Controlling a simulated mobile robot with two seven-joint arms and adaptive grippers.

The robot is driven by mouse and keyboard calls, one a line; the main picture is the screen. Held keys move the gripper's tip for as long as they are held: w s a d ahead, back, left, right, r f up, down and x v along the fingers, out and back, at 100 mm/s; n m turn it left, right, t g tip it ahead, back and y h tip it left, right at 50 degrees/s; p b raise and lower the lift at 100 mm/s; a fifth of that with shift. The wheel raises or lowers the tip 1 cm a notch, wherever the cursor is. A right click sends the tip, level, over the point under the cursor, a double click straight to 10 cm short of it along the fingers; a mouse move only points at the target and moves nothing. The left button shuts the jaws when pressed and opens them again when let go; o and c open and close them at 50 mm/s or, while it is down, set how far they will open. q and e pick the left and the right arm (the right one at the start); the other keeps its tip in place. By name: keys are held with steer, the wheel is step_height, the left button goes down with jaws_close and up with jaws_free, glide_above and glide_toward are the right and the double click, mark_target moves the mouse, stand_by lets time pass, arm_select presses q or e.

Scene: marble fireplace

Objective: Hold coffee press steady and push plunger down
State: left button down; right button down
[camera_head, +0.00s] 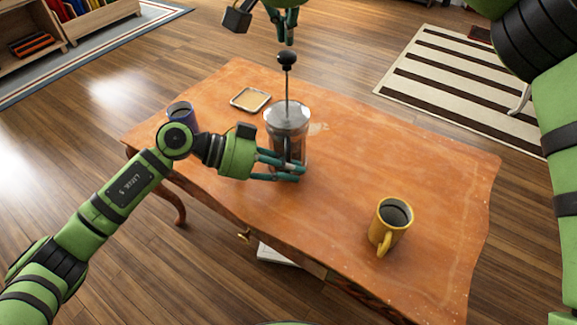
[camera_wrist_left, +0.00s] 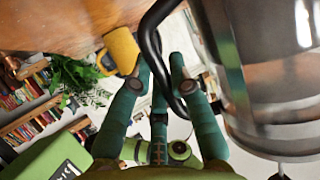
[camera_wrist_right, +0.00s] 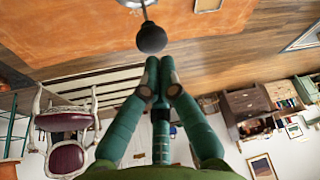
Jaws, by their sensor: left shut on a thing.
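The coffee press (camera_head: 286,125) stands upright on the wooden table, a glass cylinder with a metal lid. Its plunger is raised: the thin rod (camera_head: 287,88) stands tall above the lid with a black knob (camera_head: 287,58) on top. My left gripper (camera_head: 296,172) is shut on the black handle (camera_wrist_left: 152,45) at the press's side; the press body (camera_wrist_left: 275,70) fills the right of the left wrist view. My right gripper (camera_head: 288,38) points down just above the knob, its fingers together and empty. In the right wrist view the knob (camera_wrist_right: 151,38) lies just past the fingertips.
A yellow mug (camera_head: 391,222) of dark liquid stands at the right front of the table (camera_head: 440,165). A blue mug (camera_head: 180,112) stands at the left edge, partly behind my left arm. A small square tray (camera_head: 250,99) lies behind the press.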

mark_target(287, 52)
arm_select(q)
steer(key=shift+r, duration=0.1)
arm_select(e)
steer(key=shift+f, duration=2.75)
steer(key=shift+w+f, duration=0.15)
steer(key=shift+f, duration=0.7)
steer(key=shift+w+f, duration=0.1)
steer(key=shift+f, duration=0.75)
stand_by(0.4)
steer(key=shift+r, duration=2.6)
steer(key=v, duration=0.8)
